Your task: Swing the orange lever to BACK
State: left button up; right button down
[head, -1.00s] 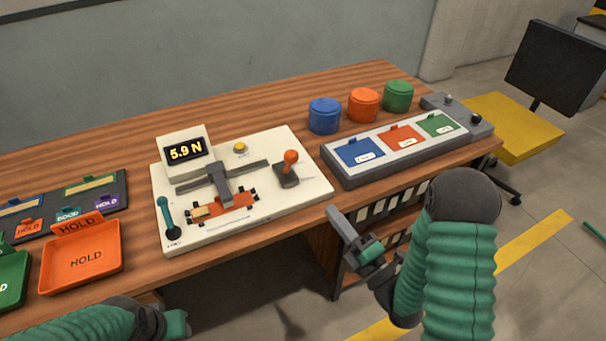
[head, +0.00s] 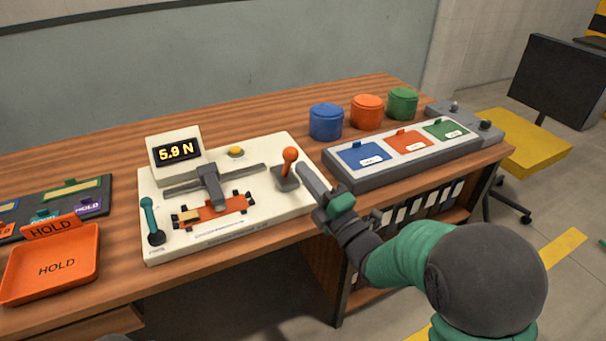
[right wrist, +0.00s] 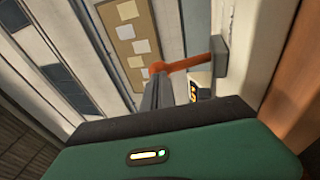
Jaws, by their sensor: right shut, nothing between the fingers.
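The orange lever (head: 290,156) has a round knob on a short stem over a dark grey base (head: 286,181), at the right end of a cream panel (head: 248,222). In the head view it looks close to upright. My right gripper (head: 304,169) is shut and empty, its tips just right of the lever. In the right wrist view the lever (right wrist: 190,62) runs from its grey base to the knob, right beyond the shut fingers (right wrist: 153,92). I cannot tell whether they touch it. The BACK marking is not readable. My left gripper is out of view.
A grey box with coloured plates (head: 345,181) stands close right of my right gripper. An orange HOLD tray (head: 50,278) lies left.

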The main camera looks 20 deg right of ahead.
aim_at(296, 151)
jog(key=shift+w+a+r, duration=0.1)
jog(key=shift+w+a, duration=0.1)
jog(key=shift+w, duration=0.25)
jog(key=shift+w+r+p, duration=0.1)
jog(key=shift+r+p, duration=0.25)
jog(key=shift+p, duration=0.25)
jog(key=w+r+g+p, duration=0.1)
jog(key=p, duration=0.2)
jog(key=w+r+g+h+p, duration=0.1)
jog(key=p, duration=0.3)
jog(key=w+r+g+p, duration=0.1)
jog(key=r+p, duration=0.1)
jog(key=p, duration=0.2)
jog(key=shift+w+a+m+g+h, duration=0.2)
jog(key=shift+a+m+g+h, duration=0.1)
jog(key=shift+a+h, duration=0.1)
jog(key=w+a+g+h+p, duration=0.1)
jog(key=w+g+p, duration=0.3)
jog(key=p, duration=0.9)
jog(key=shift+w+m+g, duration=0.3)
jog(key=shift+w+m, duration=0.1)
jog(key=shift+w, duration=0.8)
